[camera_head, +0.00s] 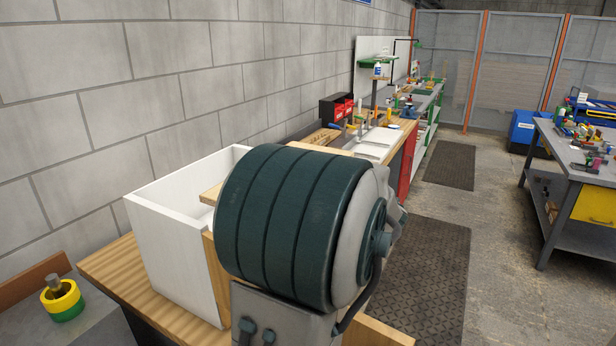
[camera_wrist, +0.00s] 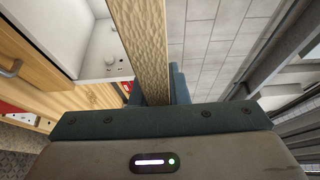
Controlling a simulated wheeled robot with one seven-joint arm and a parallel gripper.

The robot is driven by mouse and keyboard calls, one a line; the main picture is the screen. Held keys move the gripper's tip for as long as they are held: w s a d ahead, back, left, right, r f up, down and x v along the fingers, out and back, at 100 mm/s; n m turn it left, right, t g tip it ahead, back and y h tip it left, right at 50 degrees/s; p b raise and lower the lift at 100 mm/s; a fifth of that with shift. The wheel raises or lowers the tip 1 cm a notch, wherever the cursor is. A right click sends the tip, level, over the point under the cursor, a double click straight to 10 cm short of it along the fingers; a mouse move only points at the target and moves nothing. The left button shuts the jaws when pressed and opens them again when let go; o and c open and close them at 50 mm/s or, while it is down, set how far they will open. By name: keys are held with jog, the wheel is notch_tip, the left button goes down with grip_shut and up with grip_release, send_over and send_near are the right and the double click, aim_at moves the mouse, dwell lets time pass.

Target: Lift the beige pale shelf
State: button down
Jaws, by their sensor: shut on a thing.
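The beige shelf (camera_wrist: 148,45) is a long pale wooden board seen nearly edge-on in the wrist view. It runs from the top of the picture down into my gripper (camera_wrist: 156,92). My gripper is shut on the board, with a dark finger showing at its right side. In the head view my own arm hides the gripper and most of what it holds.
The white box stands on a wooden bench top (camera_head: 120,270) near the grey block wall. A yellow-green round item (camera_head: 62,300) is at lower left. Tools and a red-black bin (camera_head: 337,108) lie farther along. A grey table (camera_head: 575,160) stands right, across open floor.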

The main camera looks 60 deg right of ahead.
jog(key=shift+r+p, duration=2.55)
jog(key=shift+p, duration=0.4)
